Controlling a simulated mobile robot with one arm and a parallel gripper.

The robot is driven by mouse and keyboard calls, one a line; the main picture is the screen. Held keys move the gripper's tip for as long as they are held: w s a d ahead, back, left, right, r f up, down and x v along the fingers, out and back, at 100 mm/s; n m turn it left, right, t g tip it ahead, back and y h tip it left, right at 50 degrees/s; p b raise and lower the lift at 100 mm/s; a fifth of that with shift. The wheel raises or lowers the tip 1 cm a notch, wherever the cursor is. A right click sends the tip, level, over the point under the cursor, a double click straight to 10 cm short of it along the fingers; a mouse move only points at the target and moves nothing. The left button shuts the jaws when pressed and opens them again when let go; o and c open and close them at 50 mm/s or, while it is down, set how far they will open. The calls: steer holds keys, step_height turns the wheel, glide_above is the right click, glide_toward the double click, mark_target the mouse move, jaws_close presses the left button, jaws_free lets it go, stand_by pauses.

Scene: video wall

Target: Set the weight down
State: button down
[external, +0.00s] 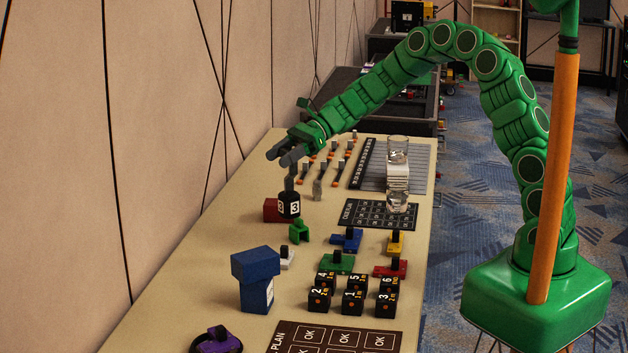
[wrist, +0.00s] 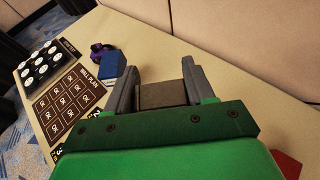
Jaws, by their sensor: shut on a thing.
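The weight (external: 289,207) is a dark, short cylinder marked 3, with a grey stem rising from its top. It is upright beside a red block (external: 271,210). My gripper (external: 284,155) is above it, its grey fingers shut on the stem's top end. I cannot tell whether the weight's bottom touches the table or is just above it. In the wrist view, a grey-brown block shows between the two fingers of my gripper (wrist: 162,88); the weight's dark body is hidden there.
A long beige table (external: 205,265) runs along the panelled wall. A small green piece (external: 299,231) is close in front of the weight. A blue block (external: 256,280), numbered black cubes (external: 353,295) and a glass stack (external: 398,172) stand nearby.

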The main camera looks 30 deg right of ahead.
steer(key=w+a+f, duration=0.5)
steer(key=w+f, duration=0.3)
steer(key=f, duration=0.1)
steer(key=shift+a, duration=0.25)
stand_by(1.2)
steer(key=shift+w, duration=0.1)
steer(key=shift+w+a+f, duration=0.15)
steer(key=shift+f, duration=1.55)
steer(key=shift+c, duration=2)
jaws_free()
steer(key=shift+f, duration=0.15)
